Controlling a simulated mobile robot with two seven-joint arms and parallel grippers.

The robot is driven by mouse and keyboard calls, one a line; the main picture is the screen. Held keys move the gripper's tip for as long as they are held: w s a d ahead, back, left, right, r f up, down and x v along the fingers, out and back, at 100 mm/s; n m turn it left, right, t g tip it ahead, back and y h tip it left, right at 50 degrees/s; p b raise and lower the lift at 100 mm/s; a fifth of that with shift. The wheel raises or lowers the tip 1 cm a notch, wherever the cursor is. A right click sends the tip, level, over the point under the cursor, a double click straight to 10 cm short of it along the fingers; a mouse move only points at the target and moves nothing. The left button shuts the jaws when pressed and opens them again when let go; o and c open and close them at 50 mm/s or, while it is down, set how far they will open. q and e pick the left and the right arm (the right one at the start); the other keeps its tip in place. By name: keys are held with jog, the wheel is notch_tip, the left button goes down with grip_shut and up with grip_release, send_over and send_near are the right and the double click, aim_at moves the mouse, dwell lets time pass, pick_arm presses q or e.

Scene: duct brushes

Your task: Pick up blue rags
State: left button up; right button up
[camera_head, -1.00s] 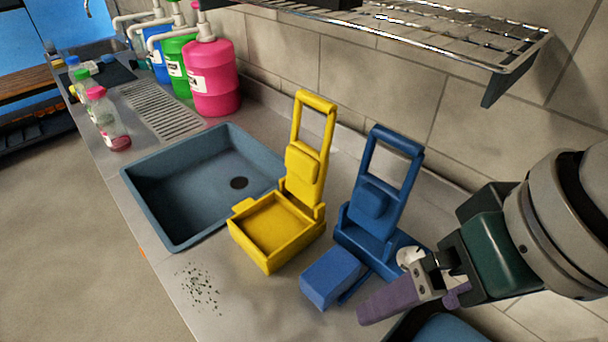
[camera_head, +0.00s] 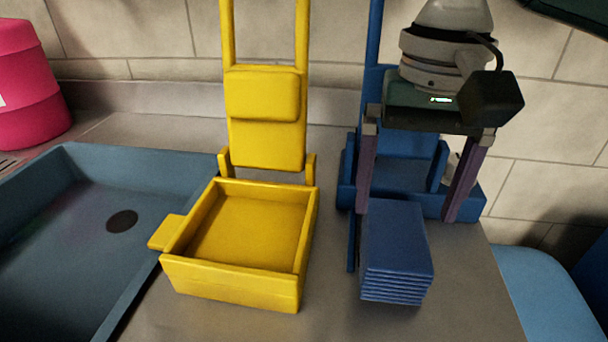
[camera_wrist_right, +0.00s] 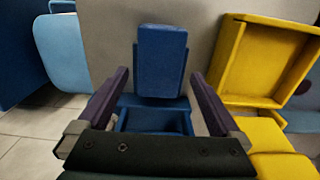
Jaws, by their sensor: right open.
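The blue rags (camera_head: 397,250) are a neat folded stack on the counter, in front of the blue holder (camera_head: 352,195). My right gripper (camera_head: 406,214) points down with its two purple fingers spread, and nothing is between them. In the head view the fingers appear over the back part of the stack, one toward each side. In the right wrist view the blue rags (camera_wrist_right: 162,60) show centred ahead between the fingertips (camera_wrist_right: 160,75). I cannot tell that either finger touches the stack. My left gripper is not in view.
A yellow holder with an empty tray (camera_head: 168,275) stands left of the rags. A blue-grey sink (camera_head: 60,260) is further left, beside a pink container (camera_head: 30,90). The tiled wall is behind. A light blue surface (camera_head: 530,290) lies right of the counter's edge.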

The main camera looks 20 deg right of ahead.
aim_at(398, 236)
jog(key=f+b, duration=0.1)
jog(key=f, duration=0.6)
jog(key=shift+s+f, duration=0.2)
jog(key=shift+a, duration=0.1)
jog(key=shift+r, duration=0.1)
jog(key=c, duration=1.5)
jog(key=shift+o, duration=0.2)
jog(key=shift+r, duration=0.1)
